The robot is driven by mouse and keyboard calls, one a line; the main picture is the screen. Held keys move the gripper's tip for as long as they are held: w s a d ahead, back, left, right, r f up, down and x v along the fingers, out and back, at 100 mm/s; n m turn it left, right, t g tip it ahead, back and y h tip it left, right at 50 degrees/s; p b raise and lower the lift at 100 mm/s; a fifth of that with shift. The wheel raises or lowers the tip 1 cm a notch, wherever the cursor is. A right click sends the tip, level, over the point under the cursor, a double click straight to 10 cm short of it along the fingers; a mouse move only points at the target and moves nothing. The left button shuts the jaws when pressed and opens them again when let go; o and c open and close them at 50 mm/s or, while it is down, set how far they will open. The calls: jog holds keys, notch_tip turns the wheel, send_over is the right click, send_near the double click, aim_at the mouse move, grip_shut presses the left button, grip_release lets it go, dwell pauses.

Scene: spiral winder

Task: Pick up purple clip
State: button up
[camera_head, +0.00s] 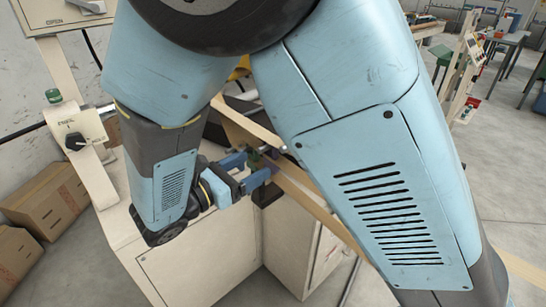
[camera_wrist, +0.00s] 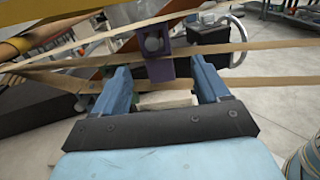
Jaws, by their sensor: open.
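The purple clip (camera_wrist: 160,69) shows in the wrist view just beyond my fingertips, near the middle between them. It sits by a tan strip that crosses the picture, and a pale round part shows in its upper half. My gripper (camera_wrist: 160,82) is open, with one blue finger to each side of the clip's line and nothing held. In the head view my gripper (camera_head: 262,170) is beside the winder's strips, and a small bit of purple shows there, mostly hidden by the fingers and my arm.
Several tan strips (camera_wrist: 270,82) run across in front of and beside my fingers. A beige cabinet (camera_head: 205,262) stands below my gripper. A control box with a dark knob (camera_head: 75,141) and cardboard boxes (camera_head: 48,200) are at the left. Open floor lies at the right.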

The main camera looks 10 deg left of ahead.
aim_at(268, 154)
jog(key=shift+x, duration=2.95)
jog(key=shift+w+a+r, duration=0.1)
jog(key=shift+a+r, duration=0.05)
jog(key=shift+c, duration=0.4)
jog(key=c, duration=1.1)
